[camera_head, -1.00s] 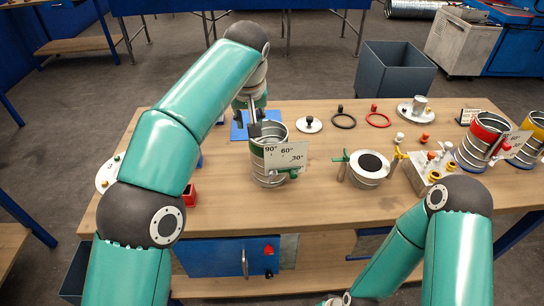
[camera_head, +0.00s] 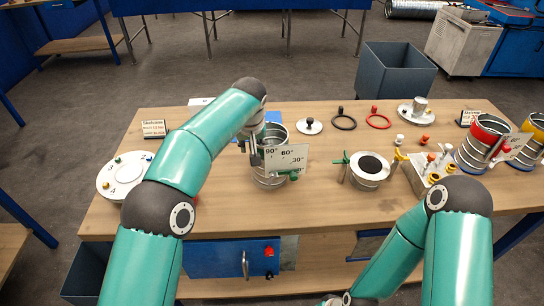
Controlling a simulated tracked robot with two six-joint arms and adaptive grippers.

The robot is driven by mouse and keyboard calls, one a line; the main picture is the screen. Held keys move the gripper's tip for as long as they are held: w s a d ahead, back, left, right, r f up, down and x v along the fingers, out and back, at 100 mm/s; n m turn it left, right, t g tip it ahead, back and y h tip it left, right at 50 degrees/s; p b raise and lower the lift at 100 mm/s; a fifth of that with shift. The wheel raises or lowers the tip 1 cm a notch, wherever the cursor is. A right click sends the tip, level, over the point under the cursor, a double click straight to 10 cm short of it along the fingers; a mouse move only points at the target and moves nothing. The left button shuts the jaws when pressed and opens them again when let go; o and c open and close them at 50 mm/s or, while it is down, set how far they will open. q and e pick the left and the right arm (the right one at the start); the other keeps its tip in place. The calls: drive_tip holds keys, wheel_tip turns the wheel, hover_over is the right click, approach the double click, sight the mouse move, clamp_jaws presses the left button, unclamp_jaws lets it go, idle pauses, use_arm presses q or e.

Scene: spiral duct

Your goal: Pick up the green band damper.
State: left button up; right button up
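The green band damper (camera_head: 275,174) is an upright metal cylinder near the middle of the table. My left gripper (camera_head: 255,157) is at the damper's left upper rim, pointing down. My forearm and the card hide part of the contact, so I cannot tell whether the fingers are closed on the wall. My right arm comes in at the lower right, with its gripper below the picture edge.
Red band (camera_head: 473,150) and yellow band (camera_head: 533,150) dampers are at the far right. A numbered white disc (camera_head: 125,175) lies left.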

use_arm(q)
clamp_jaws()
drive_tip(key=shift+r, duration=0.2)
idle(0.3)
